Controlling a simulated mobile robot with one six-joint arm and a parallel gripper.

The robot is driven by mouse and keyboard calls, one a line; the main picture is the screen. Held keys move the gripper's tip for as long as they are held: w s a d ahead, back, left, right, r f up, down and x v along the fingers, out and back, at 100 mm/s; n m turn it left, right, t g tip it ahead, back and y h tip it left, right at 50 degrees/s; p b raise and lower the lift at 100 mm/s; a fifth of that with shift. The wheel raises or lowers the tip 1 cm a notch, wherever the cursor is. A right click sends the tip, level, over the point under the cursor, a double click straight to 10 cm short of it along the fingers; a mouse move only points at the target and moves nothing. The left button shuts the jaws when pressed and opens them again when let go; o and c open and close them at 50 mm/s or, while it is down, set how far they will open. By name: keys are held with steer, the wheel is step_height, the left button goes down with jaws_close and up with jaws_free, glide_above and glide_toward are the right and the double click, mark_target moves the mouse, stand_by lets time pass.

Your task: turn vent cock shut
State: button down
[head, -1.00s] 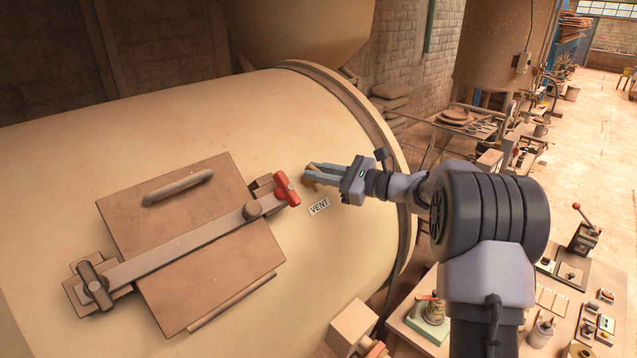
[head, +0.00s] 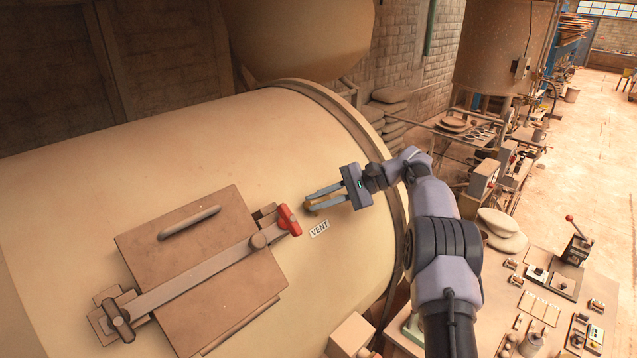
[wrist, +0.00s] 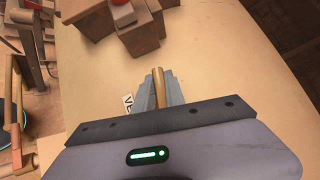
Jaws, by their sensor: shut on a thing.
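The vent cock is a small brass lever (wrist: 159,86) on the curved cream tank (head: 60,180). My gripper (head: 309,200) reaches in from the right and is at the cock, just above the VENT label (head: 320,229). In the wrist view my grey fingers (wrist: 160,92) are shut on the brass lever, which stands upright in the picture between them. The cock's base is hidden by the fingers. The label (wrist: 128,102) shows partly at their left.
A hatch plate (head: 200,270) with a clamp bar and red knob (head: 288,219) lies close left of my gripper. A bench (head: 480,325) with tools stands at lower right. The tank's raised rim (head: 392,180) is behind my wrist. The tank face above the cock is clear.

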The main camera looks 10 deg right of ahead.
steer(key=p, duration=0.2)
steer(key=n+p, duration=0.1)
steer(key=shift+r+n+g+h+p, duration=0.3)
steer(key=shift+p, duration=0.05)
steer(key=shift+f+n+p, duration=0.25)
steer(key=shift+n+p, duration=0.05)
steer(key=shift+p, duration=0.5)
steer(key=shift+f+g, duration=0.1)
steer(key=shift+g, duration=0.2)
steer(key=c, duration=1.4)
jaws_free()
